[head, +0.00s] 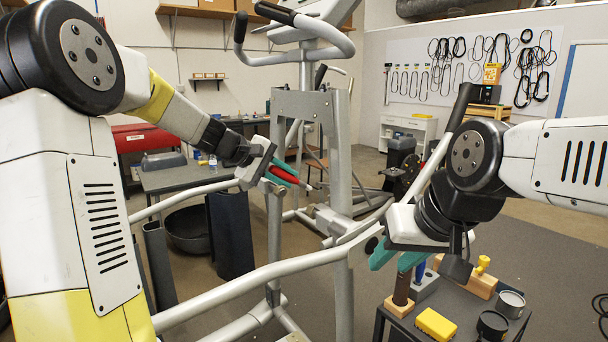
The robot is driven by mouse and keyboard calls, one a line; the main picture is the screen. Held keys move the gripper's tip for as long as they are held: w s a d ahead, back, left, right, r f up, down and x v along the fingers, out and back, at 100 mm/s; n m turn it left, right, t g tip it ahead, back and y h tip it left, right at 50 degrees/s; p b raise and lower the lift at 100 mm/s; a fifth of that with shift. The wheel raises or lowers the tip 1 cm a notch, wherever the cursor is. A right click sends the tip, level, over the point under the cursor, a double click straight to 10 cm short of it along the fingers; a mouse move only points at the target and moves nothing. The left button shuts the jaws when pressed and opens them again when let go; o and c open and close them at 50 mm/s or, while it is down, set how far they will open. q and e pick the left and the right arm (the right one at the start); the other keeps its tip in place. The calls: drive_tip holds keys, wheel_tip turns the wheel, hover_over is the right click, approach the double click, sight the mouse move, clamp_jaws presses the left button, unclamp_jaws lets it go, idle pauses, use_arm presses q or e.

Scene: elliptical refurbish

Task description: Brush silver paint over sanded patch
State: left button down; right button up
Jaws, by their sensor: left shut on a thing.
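My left gripper (279,172) is shut on a red-handled tool (285,174) that looks like a brush. Its thin pale tip points right, toward the upright of the grey elliptical machine (345,190); I cannot tell whether it touches. My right gripper (396,257) has its teal fingers apart above the small dark cart (462,310), by the machine's arm joint. A brown handle (402,288) stands in a wooden block just below it. A grey tin (511,302) and a black tin (492,324) stand on the cart; their contents are unclear. I cannot make out the sanded patch.
A yellow block (437,324) and a blue-handled tool (420,270) are also on the cart. A long tubular arm (260,280) of the machine crosses low in front of me. A grey table (183,179) stands behind at left. Open floor lies at right.

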use_arm(q)
drive_tip(key=shift+w+d, duration=0.7)
drive_tip(key=shift+d, duration=0.3)
drive_tip(key=shift+w+d, duration=0.75)
drive_tip(key=shift+d, duration=0.2)
drive_tip(key=shift+w+d, duration=0.7)
drive_tip(key=shift+d, duration=0.3)
drive_tip(key=shift+w+d, duration=0.5)
drive_tip(key=shift+d, duration=0.2)
wheel_tip(320, 180, up, 7)
drive_tip(key=shift+w+a+r, duration=0.15)
drive_tip(key=shift+w+a, duration=0.05)
drive_tip(key=shift+w, duration=0.15)
wheel_tip(320, 180, down, 7)
drive_tip(key=shift+s+d, duration=0.25)
drive_tip(key=shift+s, duration=0.1)
